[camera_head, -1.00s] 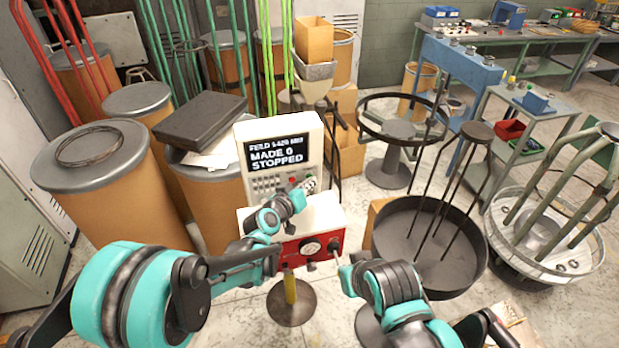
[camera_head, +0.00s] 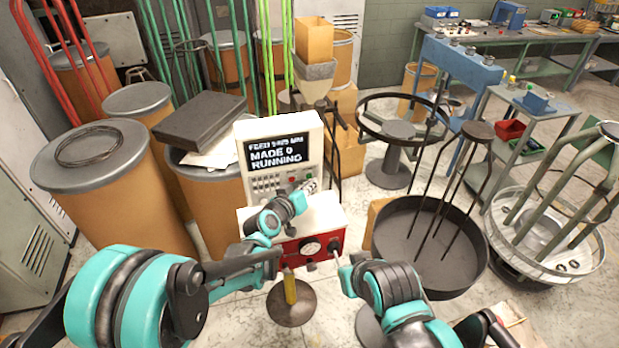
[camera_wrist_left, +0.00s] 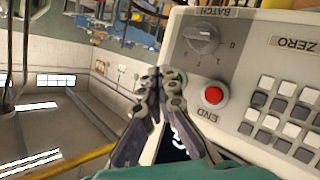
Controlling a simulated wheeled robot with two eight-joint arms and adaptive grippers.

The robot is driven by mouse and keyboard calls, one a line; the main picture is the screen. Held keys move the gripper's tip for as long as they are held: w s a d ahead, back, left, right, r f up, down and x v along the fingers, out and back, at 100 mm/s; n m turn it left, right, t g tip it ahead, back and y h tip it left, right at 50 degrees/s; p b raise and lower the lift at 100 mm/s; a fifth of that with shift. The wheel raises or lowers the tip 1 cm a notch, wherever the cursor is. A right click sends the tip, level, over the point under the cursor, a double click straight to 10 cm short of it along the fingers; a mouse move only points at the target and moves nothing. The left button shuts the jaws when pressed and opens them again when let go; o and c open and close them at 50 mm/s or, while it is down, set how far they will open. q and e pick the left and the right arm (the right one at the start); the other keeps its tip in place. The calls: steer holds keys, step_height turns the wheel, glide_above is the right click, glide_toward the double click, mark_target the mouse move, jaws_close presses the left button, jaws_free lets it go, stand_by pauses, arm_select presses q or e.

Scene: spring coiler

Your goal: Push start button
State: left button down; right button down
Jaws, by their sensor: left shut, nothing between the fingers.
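The pale control box (camera_head: 284,140) stands upright with a dark display (camera_head: 277,152) reading "MADE 0" and "RUNNING". My left gripper (camera_head: 311,186) is shut and empty at the right side of the box's button panel. In the left wrist view, the shut fingers (camera_wrist_left: 170,76) lie beside a red button (camera_wrist_left: 213,95) marked "END". The start button cannot be made out; the fingers may cover it, and I cannot tell whether they touch it. My right gripper (camera_head: 345,268) is by the red box's lower right, too small to read its jaws.
A grey knob (camera_wrist_left: 204,38) and a keypad (camera_wrist_left: 285,110) are close to the left fingers. Cardboard drums (camera_head: 110,200) crowd the left; a dark round tray (camera_head: 405,245) with rods stands at right.

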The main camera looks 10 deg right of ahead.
arm_select(q)
steer(key=shift+s, duration=0.15)
steer(key=s, duration=0.5)
stand_by(0.5)
steer(key=shift+b, duration=0.3)
stand_by(0.3)
steer(key=s+a+g+y+b, duration=0.15)
steer(key=s+a, duration=0.25)
steer(key=a, duration=0.4)
steer(key=s+a+n+y+b, duration=0.1)
steer(key=s+a+y, duration=0.2)
steer(key=s+a, duration=0.35)
steer(key=s+a+g+y+b, duration=0.1)
steer(key=s+a+y, duration=0.15)
steer(key=a, duration=0.75)
steer(key=s+a+f+n+g+y, duration=0.1)
steer(key=s+a+f, duration=0.3)
steer(key=s+a, duration=0.6)
steer(key=shift+s+f+n+y+b, duration=0.25)
steer(key=shift+s+n+y+b, duration=0.15)
steer(key=shift+y, duration=0.4)
